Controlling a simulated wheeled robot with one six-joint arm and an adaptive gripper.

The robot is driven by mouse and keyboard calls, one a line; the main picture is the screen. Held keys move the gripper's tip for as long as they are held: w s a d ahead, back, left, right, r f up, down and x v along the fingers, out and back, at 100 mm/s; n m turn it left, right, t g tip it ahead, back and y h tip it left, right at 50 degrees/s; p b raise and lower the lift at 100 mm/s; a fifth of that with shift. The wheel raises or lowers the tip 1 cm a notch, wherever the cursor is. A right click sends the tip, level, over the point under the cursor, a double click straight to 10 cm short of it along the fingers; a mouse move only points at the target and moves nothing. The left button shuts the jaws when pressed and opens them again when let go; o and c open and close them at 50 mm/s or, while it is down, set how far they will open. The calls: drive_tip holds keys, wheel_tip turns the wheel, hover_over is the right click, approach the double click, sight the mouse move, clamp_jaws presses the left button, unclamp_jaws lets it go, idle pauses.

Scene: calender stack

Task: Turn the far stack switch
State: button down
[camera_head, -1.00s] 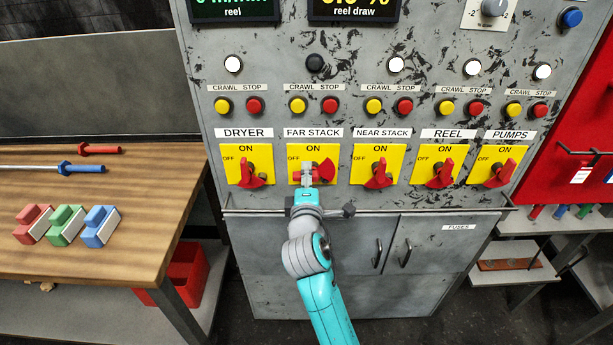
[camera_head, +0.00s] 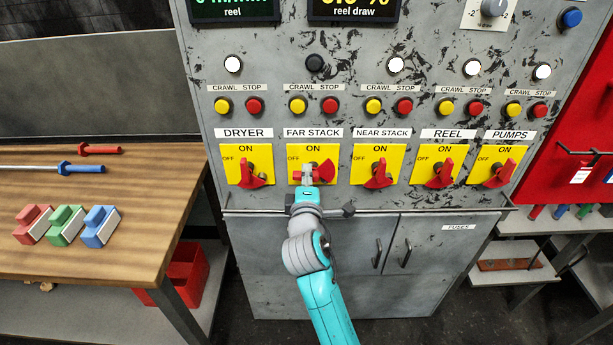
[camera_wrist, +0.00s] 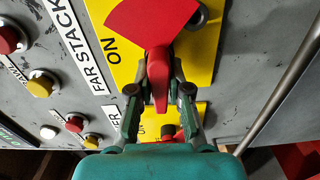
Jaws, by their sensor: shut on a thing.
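The far stack switch (camera_head: 326,169) is a red rotary handle on a yellow plate under the FAR STACK label. Its handle lies about level across the plate, its grip end toward the left, OFF side, and its red fan-shaped part to the upper right. My gripper (camera_head: 307,173) is at this handle and hides part of it. In the wrist view the red handle (camera_wrist: 158,72) stands between the two fingers of my gripper (camera_wrist: 159,92), which is shut on it. The FAR STACK and ON lettering shows rotated beside it there.
The dryer switch (camera_head: 252,180) is to the left and the near stack switch (camera_head: 378,178) to the right, both close by. Yellow and red push buttons sit above. Cabinet doors with handles (camera_head: 378,254) are below. A wooden bench (camera_head: 120,245) stands at the left.

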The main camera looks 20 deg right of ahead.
drive_tip(key=m, duration=0.3)
drive_tip(key=shift+r+m, duration=0.25)
drive_tip(key=shift+m, duration=0.15)
drive_tip(key=m, duration=0.4)
drive_tip(key=shift+s+d+r+m, duration=0.1)
drive_tip(key=shift+d+r+m, duration=0.15)
drive_tip(key=shift+m, duration=0.05)
drive_tip(key=m, duration=0.4)
drive_tip(key=shift+s+d+r+m, duration=0.1)
drive_tip(key=shift+d+r+m, duration=0.05)
drive_tip(key=shift+d+m, duration=0.15)
drive_tip(key=shift+s+d+m, duration=0.1)
drive_tip(key=shift+d+m, duration=0.1)
drive_tip(key=shift+m, duration=1.9)
drive_tip(key=c, duration=1.1)
unclamp_jaws()
